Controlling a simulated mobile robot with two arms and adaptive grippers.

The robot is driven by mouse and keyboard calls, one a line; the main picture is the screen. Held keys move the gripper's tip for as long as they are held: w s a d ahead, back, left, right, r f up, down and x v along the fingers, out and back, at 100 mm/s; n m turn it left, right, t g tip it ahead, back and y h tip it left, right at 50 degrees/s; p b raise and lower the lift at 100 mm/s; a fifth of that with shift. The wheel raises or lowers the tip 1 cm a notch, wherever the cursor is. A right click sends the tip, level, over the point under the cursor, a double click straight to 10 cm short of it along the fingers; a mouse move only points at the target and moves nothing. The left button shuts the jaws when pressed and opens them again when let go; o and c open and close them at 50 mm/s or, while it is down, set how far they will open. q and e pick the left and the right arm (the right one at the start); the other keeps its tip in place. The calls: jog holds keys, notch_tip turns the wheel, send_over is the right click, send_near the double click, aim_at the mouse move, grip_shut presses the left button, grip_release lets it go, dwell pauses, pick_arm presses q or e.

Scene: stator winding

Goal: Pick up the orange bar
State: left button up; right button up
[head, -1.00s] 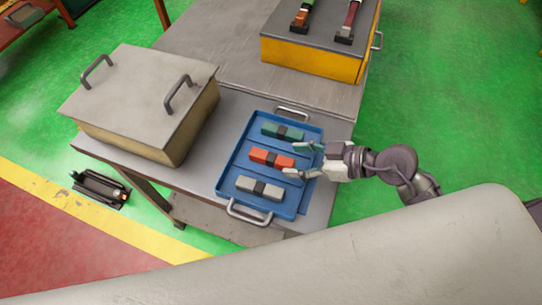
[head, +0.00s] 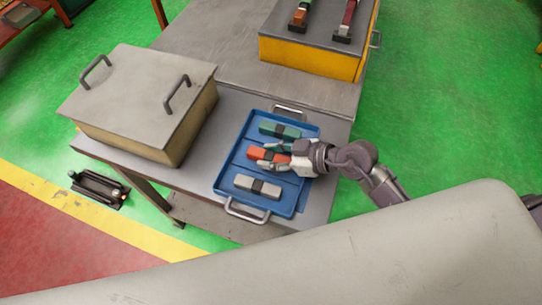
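The orange bar (head: 257,153) with a dark middle band lies in the middle compartment of the blue tray (head: 229,182). My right gripper (head: 266,156) reaches in from the right, low over the tray. Its two fingers are spread, one on the far side of the orange bar and one on the near side, and its palm hides the bar's right end. I see no lifting of the bar. My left gripper is not in view.
A green bar (head: 286,131) lies in the tray's far compartment and a light grey bar (head: 248,184) in the near one. A large lidded box (head: 140,95) stands left of the tray. A yellow case (head: 310,55) stands behind it.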

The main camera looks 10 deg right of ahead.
grip_shut()
